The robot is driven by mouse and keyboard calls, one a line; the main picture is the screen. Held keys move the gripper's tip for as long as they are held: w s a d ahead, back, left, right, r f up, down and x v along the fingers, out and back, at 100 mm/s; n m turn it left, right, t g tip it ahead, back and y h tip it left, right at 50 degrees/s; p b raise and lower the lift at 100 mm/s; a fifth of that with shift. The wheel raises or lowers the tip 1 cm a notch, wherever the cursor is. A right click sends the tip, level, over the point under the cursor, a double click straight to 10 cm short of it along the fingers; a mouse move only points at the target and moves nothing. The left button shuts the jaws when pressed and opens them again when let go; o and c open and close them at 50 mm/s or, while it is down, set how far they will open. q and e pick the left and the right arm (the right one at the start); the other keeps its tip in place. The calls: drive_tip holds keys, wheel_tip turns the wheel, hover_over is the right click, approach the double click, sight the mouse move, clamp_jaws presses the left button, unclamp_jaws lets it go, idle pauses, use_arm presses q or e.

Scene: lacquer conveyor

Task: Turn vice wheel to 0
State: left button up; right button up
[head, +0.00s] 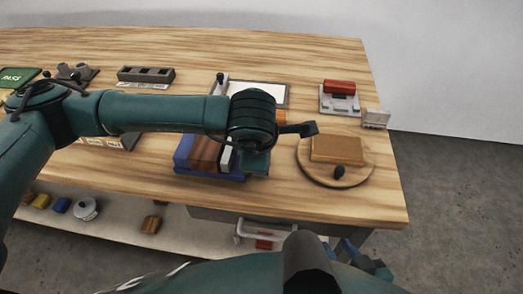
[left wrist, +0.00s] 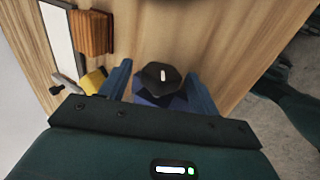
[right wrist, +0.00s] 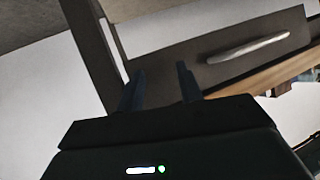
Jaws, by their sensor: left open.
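The vice (head: 183,157) has a blue body and stands near the front of the workbench, with brown and pale blocks on it. In the left wrist view a dark, many-sided knob with a white mark, apparently the vice wheel (left wrist: 151,79), sits above a blue part (left wrist: 176,102). My left gripper (left wrist: 158,90) is open, with its fingers on either side of the wheel; contact cannot be told. No number is readable. In the head view my left arm hides the wheel. My right gripper (head: 364,258) is open and empty, low before the bench; it also shows in the right wrist view (right wrist: 159,85).
A round board (head: 312,173) with a wooden block (head: 337,149) lies right of the vice. A framed white panel (head: 268,95) and a red roller piece (head: 339,86) are behind. A drawer handle (right wrist: 247,48) is near my right gripper.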

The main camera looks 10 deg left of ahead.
use_arm(q)
drive_tip(key=v, duration=1.3)
drive_tip(key=shift+s, duration=0.15)
